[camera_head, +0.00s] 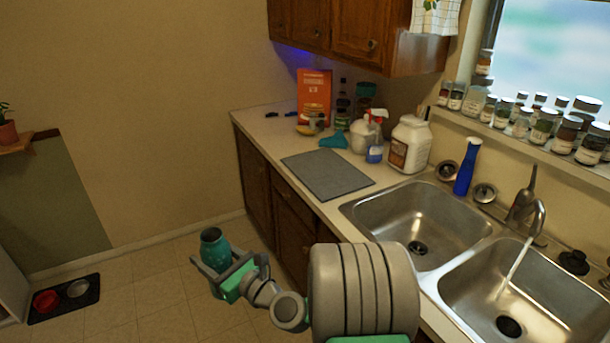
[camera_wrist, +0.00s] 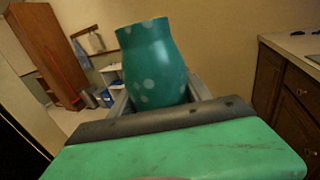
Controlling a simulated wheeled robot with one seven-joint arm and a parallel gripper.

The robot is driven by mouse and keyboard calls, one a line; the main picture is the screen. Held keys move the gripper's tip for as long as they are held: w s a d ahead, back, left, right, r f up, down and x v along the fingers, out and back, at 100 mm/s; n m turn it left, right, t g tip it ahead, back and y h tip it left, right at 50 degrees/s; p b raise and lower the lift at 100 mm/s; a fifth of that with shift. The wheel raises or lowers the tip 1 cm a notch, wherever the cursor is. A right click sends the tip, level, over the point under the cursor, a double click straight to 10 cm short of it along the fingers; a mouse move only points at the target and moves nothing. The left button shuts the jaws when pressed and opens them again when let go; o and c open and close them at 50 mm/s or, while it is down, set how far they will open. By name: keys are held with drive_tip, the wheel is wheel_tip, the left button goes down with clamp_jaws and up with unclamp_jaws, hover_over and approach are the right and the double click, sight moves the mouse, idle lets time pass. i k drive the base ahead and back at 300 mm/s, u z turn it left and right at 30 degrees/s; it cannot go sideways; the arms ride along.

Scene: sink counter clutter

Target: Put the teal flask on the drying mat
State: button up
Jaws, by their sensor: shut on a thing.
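The teal flask (camera_head: 214,248) is in my gripper (camera_head: 222,268), held in the air left of the counter and above the floor. In the wrist view the flask (camera_wrist: 152,65) stands roughly upright between the fingers, with pale dots on its side. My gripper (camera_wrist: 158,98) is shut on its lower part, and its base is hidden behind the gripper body. The grey drying mat (camera_head: 327,175) lies flat and bare on the counter, left of the sink and to the upper right of my gripper.
A double sink (camera_head: 420,220) with running water lies right of the mat. Cabinets (camera_head: 290,215) front the counter. The floor left of it is open.

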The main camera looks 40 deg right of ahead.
sight(326, 170)
drive_tip(key=u, duration=0.4)
drive_tip(key=i, duration=1.65)
drive_tip(key=z, duration=0.3)
drive_tip(key=i, duration=1.15)
drive_tip(key=z, duration=1.6)
drive_tip(key=i, duration=0.65)
drive_tip(key=z, duration=0.6)
